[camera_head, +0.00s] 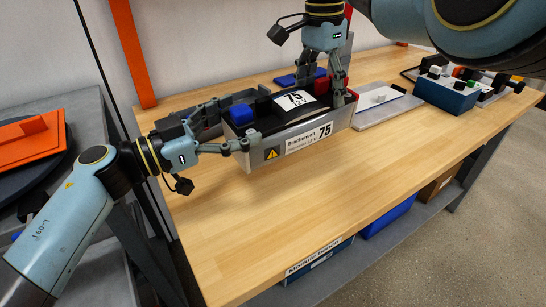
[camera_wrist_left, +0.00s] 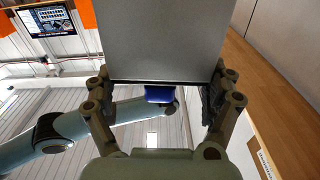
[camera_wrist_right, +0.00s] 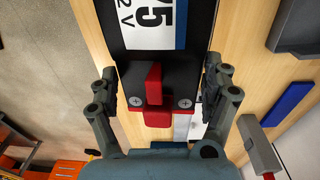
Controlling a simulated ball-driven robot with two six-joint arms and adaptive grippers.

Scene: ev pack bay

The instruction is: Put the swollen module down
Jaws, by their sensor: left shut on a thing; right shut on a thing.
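The swollen module (camera_head: 290,140) is a long silver-grey box marked 75, with a bulging black top, a blue terminal block at its left end and a red one at its right. It lies level at the bench (camera_head: 255,215); I cannot tell whether its underside touches the wood. My left gripper (camera_head: 234,128) is shut on the left end, with a finger on each side. The plain grey module face (camera_wrist_left: 160,40) fills the left wrist view. My right gripper (camera_head: 328,88) comes from above and is shut on the right end, around the red terminal (camera_wrist_right: 153,95).
A blue control box (camera_head: 445,94) stands further right. A blue pad (camera_head: 287,79) lies behind. The front of the bench is clear. A grey cart with an orange item (camera_head: 28,142) stands left.

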